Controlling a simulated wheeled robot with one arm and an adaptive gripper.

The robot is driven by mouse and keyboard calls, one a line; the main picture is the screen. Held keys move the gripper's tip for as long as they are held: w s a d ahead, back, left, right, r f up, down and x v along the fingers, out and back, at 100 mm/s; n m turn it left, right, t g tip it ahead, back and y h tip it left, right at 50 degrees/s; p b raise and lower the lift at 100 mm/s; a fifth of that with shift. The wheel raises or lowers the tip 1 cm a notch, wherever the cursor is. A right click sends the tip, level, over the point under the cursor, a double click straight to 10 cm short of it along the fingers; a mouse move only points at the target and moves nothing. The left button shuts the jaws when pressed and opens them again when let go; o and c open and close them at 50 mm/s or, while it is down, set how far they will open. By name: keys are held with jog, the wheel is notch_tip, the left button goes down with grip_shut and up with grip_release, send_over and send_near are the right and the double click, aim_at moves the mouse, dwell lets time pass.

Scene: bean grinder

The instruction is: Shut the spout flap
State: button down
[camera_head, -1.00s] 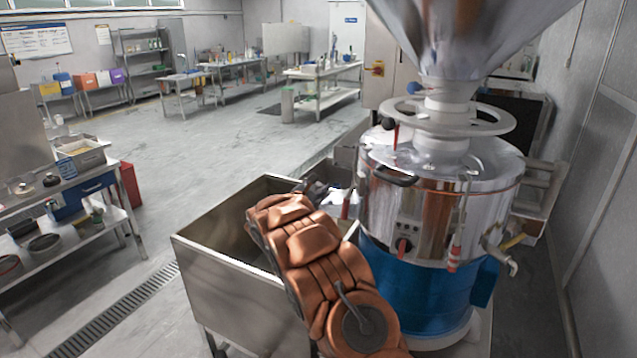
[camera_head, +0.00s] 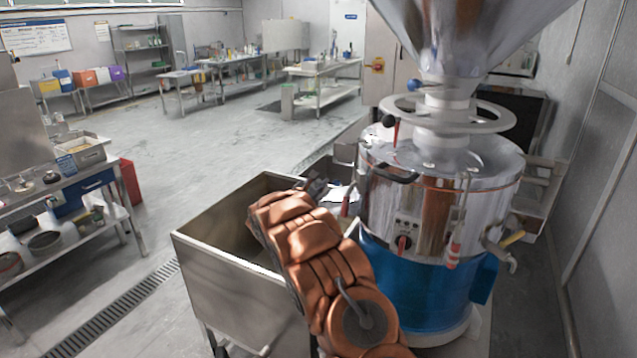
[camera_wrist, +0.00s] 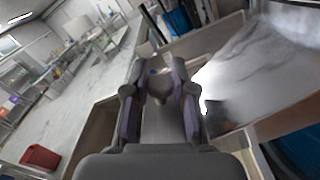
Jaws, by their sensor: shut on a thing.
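The grinder (camera_head: 425,290), with a polished steel body and a blue lower band, stands right of centre in the head view. My gripper (camera_head: 318,186) is at the grinder's left side, behind the steel bin's rim and mostly hidden by my arm. In the wrist view, my gripper's (camera_wrist: 160,90) two purple-grey fingers are closed around a small grey part between their tips. This part appears to belong to the spout flap, but its outline is unclear. A broad shiny metal surface (camera_wrist: 265,65) lies just right of the fingers. I cannot tell how far the flap stands open.
An open steel bin (camera_head: 225,285) stands below and left of my arm. A red-handled lever (camera_head: 346,204) is close to the right of my gripper. The wall is close on the grinder's right. The floor (camera_head: 215,145) behind the bin is clear.

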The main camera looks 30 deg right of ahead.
jog(key=shift+w+n, duration=0.1)
jog(key=shift+n, duration=0.2)
jog(key=n, duration=0.2)
jog(key=w+f+n, duration=0.1)
jog(key=n, duration=0.1)
jog(key=a+n, duration=0.1)
jog(key=n, duration=0.1)
jog(key=shift+w+f, duration=0.25)
jog(key=shift+f, duration=0.1)
jog(key=f+n, duration=0.2)
jog(key=n, duration=0.3)
jog(key=f+n, duration=0.2)
jog(key=n, duration=0.4)
jog(key=f+n, duration=0.1)
jog(key=n, duration=0.4)
jog(key=shift+s+d+f+b, duration=0.15)
jog(key=shift+s+f+b, duration=0.15)
jog(key=shift+s+f, duration=0.1)
jog(key=shift+n, duration=0.3)
jog(key=c, duration=1)
grip_release()
